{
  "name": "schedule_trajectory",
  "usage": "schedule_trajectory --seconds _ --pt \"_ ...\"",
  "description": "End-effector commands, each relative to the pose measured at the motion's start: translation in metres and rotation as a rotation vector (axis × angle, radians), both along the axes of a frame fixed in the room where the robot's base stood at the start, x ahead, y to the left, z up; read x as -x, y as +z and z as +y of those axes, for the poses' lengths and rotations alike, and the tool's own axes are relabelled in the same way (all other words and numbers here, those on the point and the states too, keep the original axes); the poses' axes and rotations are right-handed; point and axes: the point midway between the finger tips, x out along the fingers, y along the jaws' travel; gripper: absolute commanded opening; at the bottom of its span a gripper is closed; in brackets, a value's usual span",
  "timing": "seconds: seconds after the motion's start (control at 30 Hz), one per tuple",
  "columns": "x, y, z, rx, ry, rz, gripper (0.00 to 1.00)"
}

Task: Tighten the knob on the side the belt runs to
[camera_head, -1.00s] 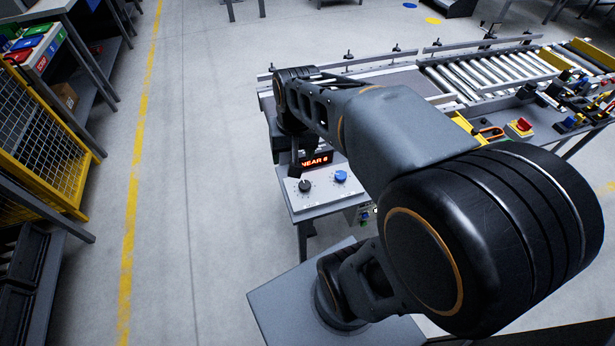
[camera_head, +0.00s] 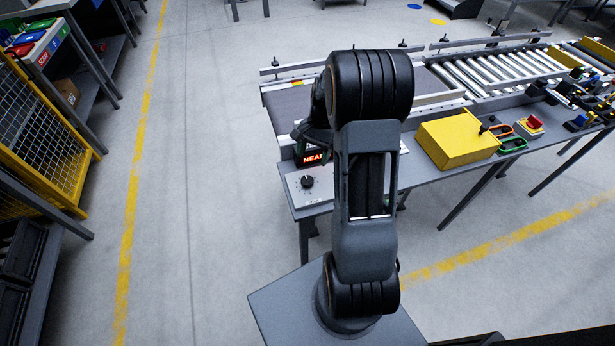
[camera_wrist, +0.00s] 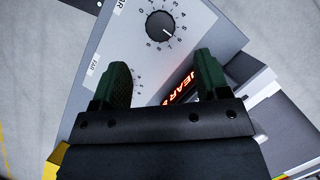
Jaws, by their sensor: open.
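A black knob (camera_head: 307,183) with a white pointer stands on the sloped grey control panel (camera_head: 318,200). In the wrist view this knob (camera_wrist: 160,25) sits in a numbered dial beyond my fingertips, under a label cut off to "AR". A second dial, beside the label FAR, shows partly between my fingers; its knob is hidden. The red display (camera_head: 314,158) reads "NEA", the rest covered by my arm. My gripper (camera_wrist: 160,68) is open above the panel, nothing visible between its green fingers. The grey conveyor belt (camera_head: 292,98) lies behind the panel.
A yellow box (camera_head: 458,140) and a red button (camera_head: 534,122) are on the bench to the right. Metal rollers (camera_head: 490,72) continue from the belt. A yellow mesh cage (camera_head: 40,125) stands left, with clear floor between it and the bench.

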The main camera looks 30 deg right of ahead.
Motion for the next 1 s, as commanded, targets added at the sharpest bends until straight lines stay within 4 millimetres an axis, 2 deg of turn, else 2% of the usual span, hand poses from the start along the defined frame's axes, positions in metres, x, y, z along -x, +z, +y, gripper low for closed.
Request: schedule_trajectory --seconds 0.03,0.2,0.4,0.6,0.93,1.0 --pt "0.003 -0.011 0.004 -0.002 0.001 0.004 0.69" --pt "0.009 -0.038 0.014 -0.001 0.003 0.002 0.69" --pt "0.014 -0.061 0.022 -0.002 0.003 0.001 0.69" --pt "0.016 -0.071 0.025 -0.001 0.003 -0.001 0.69" --pt "0.017 -0.073 0.026 0.0 0.002 -0.001 0.69" --pt "0.017 -0.073 0.026 0.0 0.002 -0.001 0.63"
